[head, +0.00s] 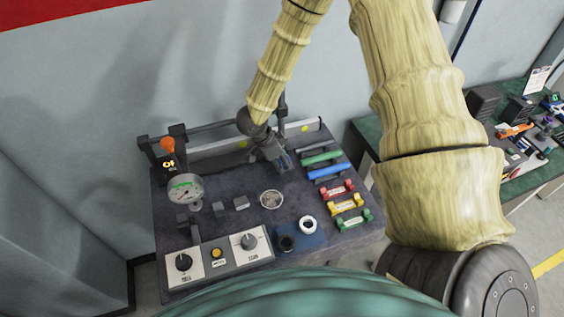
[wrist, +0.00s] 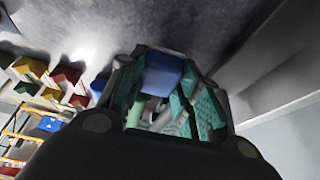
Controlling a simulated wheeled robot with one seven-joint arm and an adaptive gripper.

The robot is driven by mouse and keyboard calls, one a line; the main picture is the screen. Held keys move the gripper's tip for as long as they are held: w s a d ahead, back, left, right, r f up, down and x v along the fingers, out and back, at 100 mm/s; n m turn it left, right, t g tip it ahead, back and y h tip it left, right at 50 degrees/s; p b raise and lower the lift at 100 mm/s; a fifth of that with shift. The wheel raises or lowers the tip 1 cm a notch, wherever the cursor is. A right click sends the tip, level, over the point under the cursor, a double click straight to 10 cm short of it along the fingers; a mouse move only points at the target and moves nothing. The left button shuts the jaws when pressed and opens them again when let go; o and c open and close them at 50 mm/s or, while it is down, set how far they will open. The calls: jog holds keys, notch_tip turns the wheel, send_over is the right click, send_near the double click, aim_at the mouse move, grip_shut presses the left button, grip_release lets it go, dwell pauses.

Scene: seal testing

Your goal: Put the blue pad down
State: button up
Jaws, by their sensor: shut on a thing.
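My gripper (head: 277,157) is low over the back middle of the dark test bench (head: 215,222), near the rear rail. In the wrist view my gripper (wrist: 165,80) is shut, its teal-lined fingers on either side of the blue pad (wrist: 160,74). I cannot tell whether the pad touches the bench top.
Green (head: 321,157) and blue (head: 328,171) bars lie to the right. Red (head: 337,190), yellow (head: 347,206) and green (head: 354,220) pieces sit below them. A round dish (head: 271,200), a white ring (head: 308,225) and a gauge (head: 185,188) stand nearer. A rail (head: 215,146) bounds the back.

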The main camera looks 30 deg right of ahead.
jog(key=shift+f, duration=0.7)
jog(key=shift+f, duration=0.1)
jog(key=o, duration=1.1)
jog(key=shift+b+v, duration=1.7)
jog(key=shift+v, duration=4.4)
